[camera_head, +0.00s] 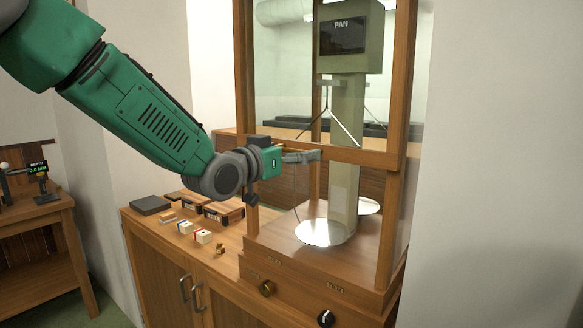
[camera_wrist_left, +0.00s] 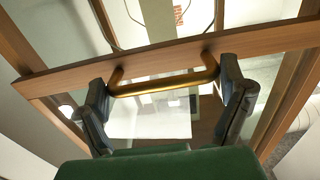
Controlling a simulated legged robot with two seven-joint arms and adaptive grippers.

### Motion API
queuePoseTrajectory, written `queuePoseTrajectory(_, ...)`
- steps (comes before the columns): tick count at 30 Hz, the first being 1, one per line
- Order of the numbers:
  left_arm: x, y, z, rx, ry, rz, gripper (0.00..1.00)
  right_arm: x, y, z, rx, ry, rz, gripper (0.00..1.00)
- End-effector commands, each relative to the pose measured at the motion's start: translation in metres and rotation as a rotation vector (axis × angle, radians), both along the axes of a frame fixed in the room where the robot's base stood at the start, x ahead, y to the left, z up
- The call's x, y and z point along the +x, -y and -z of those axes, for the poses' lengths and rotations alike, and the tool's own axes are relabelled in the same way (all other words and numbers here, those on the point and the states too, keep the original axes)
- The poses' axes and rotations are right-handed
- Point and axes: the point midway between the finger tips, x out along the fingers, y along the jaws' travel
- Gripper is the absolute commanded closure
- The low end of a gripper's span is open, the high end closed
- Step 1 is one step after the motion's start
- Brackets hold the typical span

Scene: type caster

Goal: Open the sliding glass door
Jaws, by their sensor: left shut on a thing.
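The sliding glass door (camera_head: 372,158) is the wood-framed front pane of a tall balance case. Its lower rail stands well above the case base, with the space below showing the inside. In the left wrist view the rail (camera_wrist_left: 255,41) crosses the picture and bears a brass bar handle (camera_wrist_left: 160,86). My left gripper (camera_head: 318,156) is at the rail, its arm coming from the upper left. In the left wrist view the fingers of my left gripper (camera_wrist_left: 165,103) are at the two ends of the handle, shut on it. The handle is mostly hidden in the head view. My right gripper is out of view.
Inside the case stands a grey-green balance column (camera_head: 345,150) with bright pans (camera_head: 325,232). The wooden cabinet (camera_head: 165,262) holds small boxes (camera_head: 203,236) and dark cases (camera_head: 223,211) left of the case. A side table (camera_head: 38,222) stands at far left.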

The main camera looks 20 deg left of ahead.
Motion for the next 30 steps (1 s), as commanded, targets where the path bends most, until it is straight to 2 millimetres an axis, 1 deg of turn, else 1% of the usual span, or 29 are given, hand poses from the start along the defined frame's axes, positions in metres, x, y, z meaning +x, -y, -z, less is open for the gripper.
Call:
queuePoseTrajectory(1, 0.0011, -0.0006, -0.0145, -0.003, 0.014, -0.001, 0.62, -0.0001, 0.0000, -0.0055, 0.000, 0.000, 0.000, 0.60)
queuePoseTrajectory(4, 0.0012, -0.0007, -0.0208, -0.002, 0.012, -0.001, 0.62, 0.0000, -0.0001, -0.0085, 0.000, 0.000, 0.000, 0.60)
queuePoseTrajectory(9, 0.0014, -0.0006, -0.0241, -0.002, 0.011, -0.002, 0.62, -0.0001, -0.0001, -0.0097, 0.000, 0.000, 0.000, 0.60)
queuePoseTrajectory(17, 0.0015, -0.0007, -0.0232, -0.001, 0.010, -0.002, 0.62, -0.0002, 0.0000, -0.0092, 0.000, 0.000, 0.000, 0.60)
queuePoseTrajectory(18, 0.0015, -0.0007, -0.0231, -0.001, 0.010, -0.002, 0.07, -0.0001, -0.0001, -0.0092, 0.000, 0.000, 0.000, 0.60)
queuePoseTrajectory(19, 0.0015, -0.0008, -0.0231, -0.001, 0.010, -0.002, 0.00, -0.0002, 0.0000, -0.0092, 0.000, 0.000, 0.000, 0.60)
queuePoseTrajectory(27, 0.0002, -0.0005, -0.0201, 0.000, 0.003, -0.001, 0.00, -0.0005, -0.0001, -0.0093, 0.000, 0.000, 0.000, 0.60)
queuePoseTrajectory(30, -0.0054, -0.0025, -0.0201, 0.000, 0.003, -0.001, 0.00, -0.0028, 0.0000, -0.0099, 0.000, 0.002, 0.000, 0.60)
